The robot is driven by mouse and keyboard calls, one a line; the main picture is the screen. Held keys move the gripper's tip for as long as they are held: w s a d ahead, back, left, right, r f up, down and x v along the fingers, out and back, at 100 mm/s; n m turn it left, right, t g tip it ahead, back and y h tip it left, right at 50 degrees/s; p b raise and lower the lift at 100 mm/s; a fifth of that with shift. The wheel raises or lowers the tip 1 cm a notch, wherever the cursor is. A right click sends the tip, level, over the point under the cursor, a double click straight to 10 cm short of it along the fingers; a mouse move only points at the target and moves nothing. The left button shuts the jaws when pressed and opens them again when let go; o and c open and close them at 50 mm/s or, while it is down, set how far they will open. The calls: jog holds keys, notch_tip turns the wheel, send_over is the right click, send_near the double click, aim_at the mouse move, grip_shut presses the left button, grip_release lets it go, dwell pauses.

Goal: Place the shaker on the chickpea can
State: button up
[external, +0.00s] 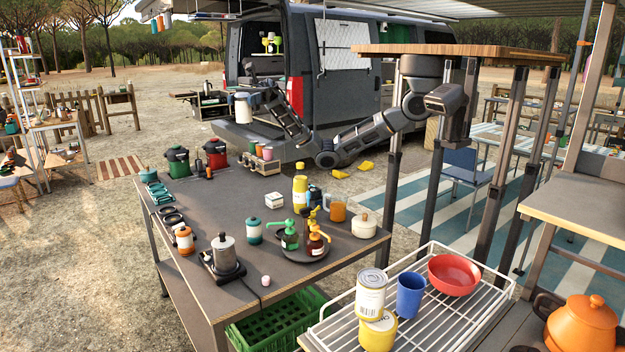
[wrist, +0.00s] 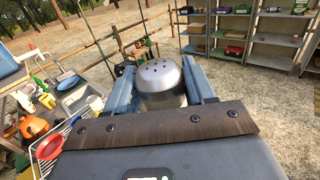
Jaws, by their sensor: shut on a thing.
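My gripper (wrist: 172,88) is shut on the shaker (wrist: 160,78). The shaker has a silver domed top with small holes and sits between the two blue-grey fingers.
A blue cup (external: 410,296) and a red bowl (external: 454,274) stand right of the cans. An orange pot (external: 581,323) is at the lower right. The grey table (external: 200,205) holds bottles and pots. A raised wooden tabletop (external: 460,52) is near my arm.

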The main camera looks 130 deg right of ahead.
jog(key=w+a+n+g+y, duration=0.1)
jog(key=a+n+g+y, duration=0.15)
jog(key=a, duration=0.85)
jog(key=w+a+n+g+y, duration=0.2)
jog(key=a+g, duration=0.1)
jog(key=a, duration=0.8)
jog(key=n+g+y+p, duration=0.1)
jog(key=n+g+y, duration=0.1)
jog(key=n+g, duration=0.35)
send_over(373, 276)
notch_tip(373, 276, down, 18)
jog(key=m+g, duration=0.1)
jog(key=shift+w+f+p, duration=0.1)
jog(key=shift+f+p, duration=0.45)
jog(key=shift+f, duration=1.4)
jog(key=shift+f, duration=0.15)
jog(key=o, duration=1.1)
